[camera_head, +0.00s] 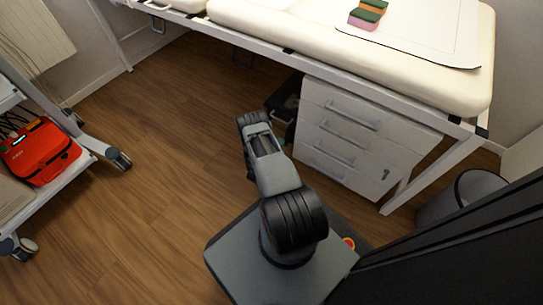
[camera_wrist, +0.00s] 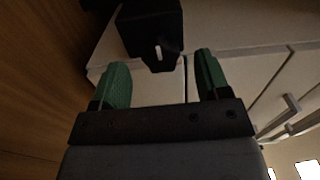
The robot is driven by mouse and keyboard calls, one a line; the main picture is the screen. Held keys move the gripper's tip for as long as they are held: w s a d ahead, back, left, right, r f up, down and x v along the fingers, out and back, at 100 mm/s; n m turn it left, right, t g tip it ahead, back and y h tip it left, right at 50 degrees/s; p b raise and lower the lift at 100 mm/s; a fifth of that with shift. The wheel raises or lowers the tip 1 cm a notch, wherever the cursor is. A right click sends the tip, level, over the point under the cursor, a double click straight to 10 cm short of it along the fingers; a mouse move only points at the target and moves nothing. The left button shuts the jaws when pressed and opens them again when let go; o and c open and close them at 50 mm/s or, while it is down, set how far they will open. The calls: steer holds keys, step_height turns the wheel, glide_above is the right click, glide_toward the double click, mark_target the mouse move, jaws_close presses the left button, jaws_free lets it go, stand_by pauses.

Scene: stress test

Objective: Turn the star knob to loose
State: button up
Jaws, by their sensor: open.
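In the wrist view, my gripper (camera_wrist: 162,64) is open, with its two green fingers wide apart and nothing visible between them. A black block (camera_wrist: 148,22) shows beyond the fingertips at the top of the wrist view. Its lower end has a dark, faceted part with a small pale mark (camera_wrist: 158,52), lined up with the gap between the fingers and seemingly apart from them. I cannot tell whether this part is the star knob. No star shape or loose marking is readable.
A white drawer cabinet (camera_head: 345,137) stands under a padded table (camera_head: 420,68), with a dark object (camera_head: 285,103) at its left. A trolley with a red case (camera_head: 42,152) is at the left, a grey bin (camera_head: 470,190) at the right.

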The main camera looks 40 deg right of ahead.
steer(key=p+v, duration=0.2)
steer(key=v, duration=0.6)
steer(key=shift+a, duration=0.15)
